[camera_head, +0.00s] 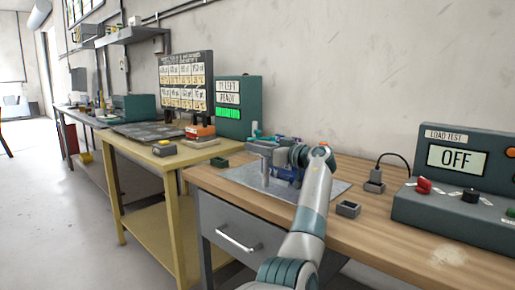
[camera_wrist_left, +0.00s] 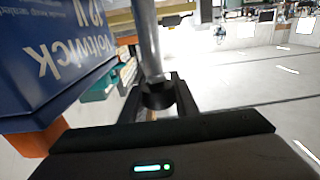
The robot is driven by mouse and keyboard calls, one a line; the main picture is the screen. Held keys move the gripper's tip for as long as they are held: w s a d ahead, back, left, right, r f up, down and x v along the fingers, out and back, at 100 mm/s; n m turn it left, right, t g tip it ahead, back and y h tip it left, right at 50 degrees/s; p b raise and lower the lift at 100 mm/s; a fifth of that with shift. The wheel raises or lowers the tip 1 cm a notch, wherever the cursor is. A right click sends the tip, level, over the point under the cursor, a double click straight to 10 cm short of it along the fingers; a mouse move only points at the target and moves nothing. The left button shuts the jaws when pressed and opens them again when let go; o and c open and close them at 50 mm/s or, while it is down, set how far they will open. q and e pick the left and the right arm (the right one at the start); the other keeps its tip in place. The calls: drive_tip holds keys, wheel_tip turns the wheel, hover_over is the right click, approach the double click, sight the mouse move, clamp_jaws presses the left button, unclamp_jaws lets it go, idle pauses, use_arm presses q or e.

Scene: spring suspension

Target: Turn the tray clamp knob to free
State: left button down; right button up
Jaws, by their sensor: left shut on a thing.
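My left gripper (camera_head: 262,150) is over the grey mat (camera_head: 235,173) on the wooden bench, with its arm coming up from the bottom of the head view. In the left wrist view, its black fingers (camera_wrist_left: 160,97) are shut around the dark end of a metal rod (camera_wrist_left: 149,40). A blue part (camera_head: 287,174) is just below and beside the gripper, partly hidden by it. I cannot make out which part is the tray clamp knob. My right gripper is not in view.
A load test box (camera_head: 460,205) reading OFF, with a red knob (camera_head: 424,186) and a black knob (camera_head: 470,195), stands at the right. Small grey holders (camera_head: 348,209) are near the mat. A yellow table (camera_head: 150,155) stands to the left. The front right of the bench is clear.

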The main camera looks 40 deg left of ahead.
use_arm(q)
drive_tip(key=c, duration=1.4)
unclamp_jaws()
drive_tip(key=shift+d, duration=0.1)
drive_tip(key=d, duration=0.5)
drive_tip(key=s+d, duration=0.1)
drive_tip(key=d, duration=0.5)
drive_tip(key=s+d, duration=0.1)
drive_tip(key=d, duration=0.5)
drive_tip(key=shift+s, duration=0.15)
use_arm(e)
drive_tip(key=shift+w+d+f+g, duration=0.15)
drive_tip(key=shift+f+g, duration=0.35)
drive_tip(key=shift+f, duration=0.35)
